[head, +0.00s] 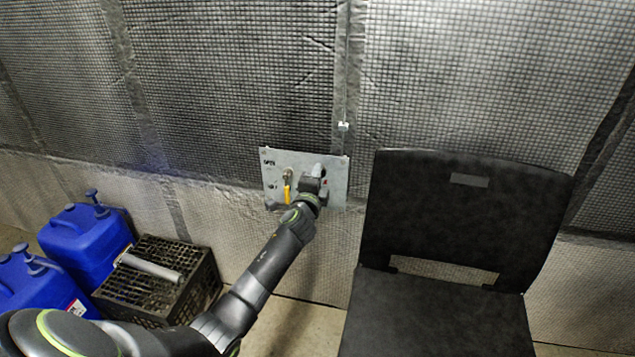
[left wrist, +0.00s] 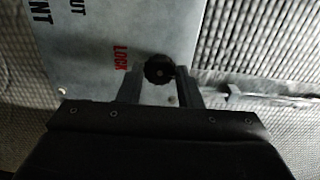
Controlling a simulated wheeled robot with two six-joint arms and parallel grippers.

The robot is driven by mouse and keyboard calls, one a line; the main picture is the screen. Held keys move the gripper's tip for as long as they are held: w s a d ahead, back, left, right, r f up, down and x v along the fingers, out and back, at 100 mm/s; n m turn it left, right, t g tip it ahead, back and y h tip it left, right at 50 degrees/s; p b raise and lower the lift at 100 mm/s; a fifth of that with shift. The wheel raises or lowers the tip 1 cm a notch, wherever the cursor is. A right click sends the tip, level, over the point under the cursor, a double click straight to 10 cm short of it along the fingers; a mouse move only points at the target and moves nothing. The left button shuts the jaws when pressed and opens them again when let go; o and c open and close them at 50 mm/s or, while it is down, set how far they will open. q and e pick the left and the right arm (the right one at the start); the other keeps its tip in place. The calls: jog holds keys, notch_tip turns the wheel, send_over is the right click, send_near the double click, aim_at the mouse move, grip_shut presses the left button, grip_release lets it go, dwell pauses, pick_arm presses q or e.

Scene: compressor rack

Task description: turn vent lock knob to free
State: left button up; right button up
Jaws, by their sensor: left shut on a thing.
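The vent lock knob (left wrist: 159,70) is a small black lobed knob on a grey metal panel (left wrist: 95,50). In the left wrist view it sits between the two fingers of my left gripper (left wrist: 160,85), which is shut on it. Red letters reading LOCK (left wrist: 120,58) stand beside the knob on the panel. In the head view the panel (head: 272,172) hangs on the wall, and my left gripper (head: 315,180) is at its right part, hiding the knob. A yellow-handled valve (head: 287,190) is on the panel left of the gripper. My right gripper is not in view.
A black chair (head: 450,225) stands close to the right of the panel. A black crate (head: 190,262) and blue jugs (head: 85,245) stand on the floor at the left. A thin line (head: 344,80) runs down the wall above the panel.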

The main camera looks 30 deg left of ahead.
pick_arm(q)
jog(key=shift+f+n+b, duration=0.15)
jog(key=shift+n+b, duration=0.3)
jog(key=shift+n, duration=0.75)
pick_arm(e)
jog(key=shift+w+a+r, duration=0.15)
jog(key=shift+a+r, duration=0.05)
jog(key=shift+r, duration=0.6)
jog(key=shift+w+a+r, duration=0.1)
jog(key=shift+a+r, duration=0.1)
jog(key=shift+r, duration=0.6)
pick_arm(q)
jog(key=o, duration=1)
jog(key=shift+s, duration=0.1)
jog(key=p+v, duration=0.3)
jog(key=v, duration=1.4)
jog(key=shift+s+d, duration=0.1)
jog(key=shift+s, duration=0.05)
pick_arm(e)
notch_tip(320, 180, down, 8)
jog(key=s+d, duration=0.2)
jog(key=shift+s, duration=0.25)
